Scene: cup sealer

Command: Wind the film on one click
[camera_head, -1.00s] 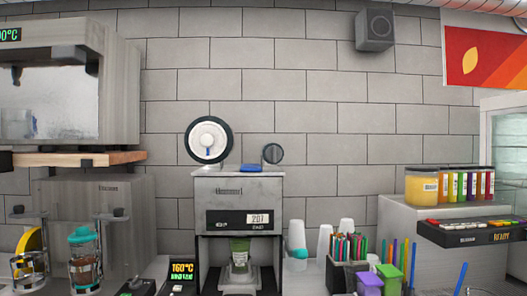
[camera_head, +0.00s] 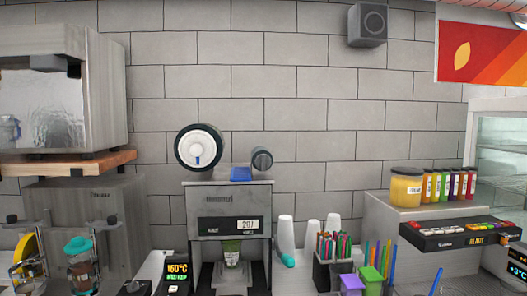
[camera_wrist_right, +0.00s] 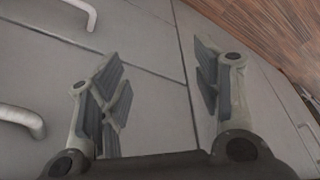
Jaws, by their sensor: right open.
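The cup sealer (camera_head: 228,205) stands at the centre of the counter in the head view, with a lit display on its front. A large film roll (camera_head: 201,147) with a white face and black rim is on its top left. A smaller dark roller or knob (camera_head: 262,160) is on its top right, with a blue piece (camera_head: 241,174) between them. A cup with a green band (camera_head: 232,252) is in the sealer's bay. My right gripper (camera_wrist_right: 160,95) shows in the right wrist view, open and empty, in front of grey cabinet fronts. My left gripper is not in view.
White cups (camera_head: 286,232) and a holder of coloured straws (camera_head: 328,262) stand right of the sealer. A bottle with a teal lid (camera_head: 80,265) is at left. A button panel (camera_head: 455,236) and jars (camera_head: 406,187) are at right. Cabinet handles (camera_wrist_right: 22,120) stick out near my right gripper.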

